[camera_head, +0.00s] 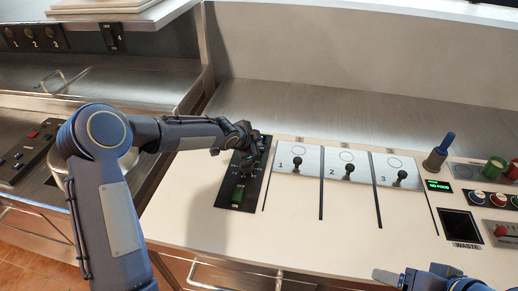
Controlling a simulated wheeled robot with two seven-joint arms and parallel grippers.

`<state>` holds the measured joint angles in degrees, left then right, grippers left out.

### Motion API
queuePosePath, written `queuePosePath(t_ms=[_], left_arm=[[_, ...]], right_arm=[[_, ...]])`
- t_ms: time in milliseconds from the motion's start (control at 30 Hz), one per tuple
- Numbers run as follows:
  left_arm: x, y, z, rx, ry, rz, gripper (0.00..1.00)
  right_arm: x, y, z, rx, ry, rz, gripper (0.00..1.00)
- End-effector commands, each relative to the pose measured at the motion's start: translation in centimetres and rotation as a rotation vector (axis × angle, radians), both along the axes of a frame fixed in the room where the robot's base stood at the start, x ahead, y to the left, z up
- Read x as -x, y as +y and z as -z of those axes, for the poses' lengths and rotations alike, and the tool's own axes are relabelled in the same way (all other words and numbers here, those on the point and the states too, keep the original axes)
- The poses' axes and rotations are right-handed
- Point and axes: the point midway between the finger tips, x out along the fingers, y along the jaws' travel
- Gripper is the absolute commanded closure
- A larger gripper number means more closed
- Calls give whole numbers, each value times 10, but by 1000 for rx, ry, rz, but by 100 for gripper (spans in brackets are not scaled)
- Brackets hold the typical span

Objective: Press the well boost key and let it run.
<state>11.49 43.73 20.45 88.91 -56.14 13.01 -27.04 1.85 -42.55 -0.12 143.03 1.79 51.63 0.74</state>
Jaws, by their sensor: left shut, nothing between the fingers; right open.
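My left gripper (247,158) is shut and empty over the upper part of this panel. It hides part of the panel, and I cannot tell whether it touches a key there. The well boost key cannot be made out by its label. My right gripper (388,277) is open at the bottom edge, partly cut off, over the front of the worktop.
Plates 1 (289,183), 2 (339,196) and 3 (393,193) carry black knobs right of the panel. Farther right are a green "NO FOOD" display (438,186), a blue-handled tool (438,152), a waste opening (459,224) and coloured buttons (492,201). The worktop front is clear.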

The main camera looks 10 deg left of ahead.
Motion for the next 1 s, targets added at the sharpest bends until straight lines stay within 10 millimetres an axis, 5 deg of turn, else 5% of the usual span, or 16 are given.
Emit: queuePosePath(t_ms=[633, 1000], left_arm=[[0, 0, 4, -1, 1, 0, 100], [0, 0, -12, 1, 2, -1, 100]], right_arm=[[0, 0, 4, 0, 0, 0, 34], [0, 0, -9, 0, 0, 0, 34]])
